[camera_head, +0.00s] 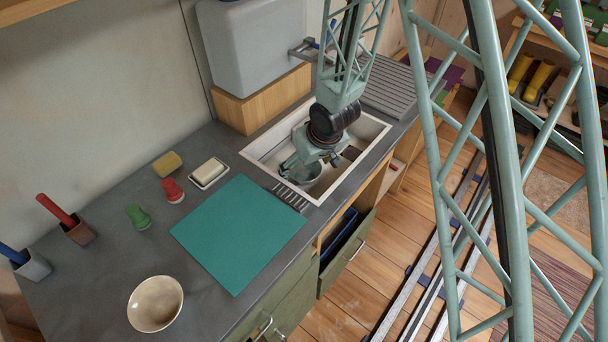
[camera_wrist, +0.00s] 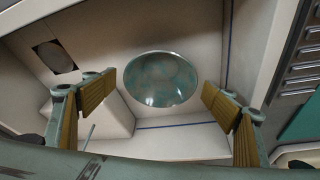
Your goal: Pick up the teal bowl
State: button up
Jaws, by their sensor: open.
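The teal bowl (camera_wrist: 160,80) sits inside the white sink (camera_wrist: 180,145), mottled teal and glossy, in the middle of the wrist view. In the head view the bowl (camera_head: 308,178) shows only in part, below my gripper, in the sink (camera_head: 258,152). My gripper (camera_head: 307,164) is over the sink, pointing down. In the wrist view my gripper (camera_wrist: 162,88) is open, with its ribbed yellowish finger pads to the left and right of the bowl. Nothing is between the pads at their tips that I can tell is touched.
The sink walls surround the bowl closely. A fork (camera_head: 291,196) lies by the sink's near edge, beside a teal mat (camera_head: 238,232). A drawer (camera_head: 346,252) is open below.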

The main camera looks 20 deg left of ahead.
aim_at(304, 177)
jog(key=shift+b+x, duration=0.3)
jog(key=shift+x, duration=1)
jog(key=c, duration=1.1)
jog(key=shift+r, duration=0.15)
jog(key=shift+r+p, duration=2.75)
jog(key=shift+r, duration=2.15)
jog(key=shift+r, duration=0.1)
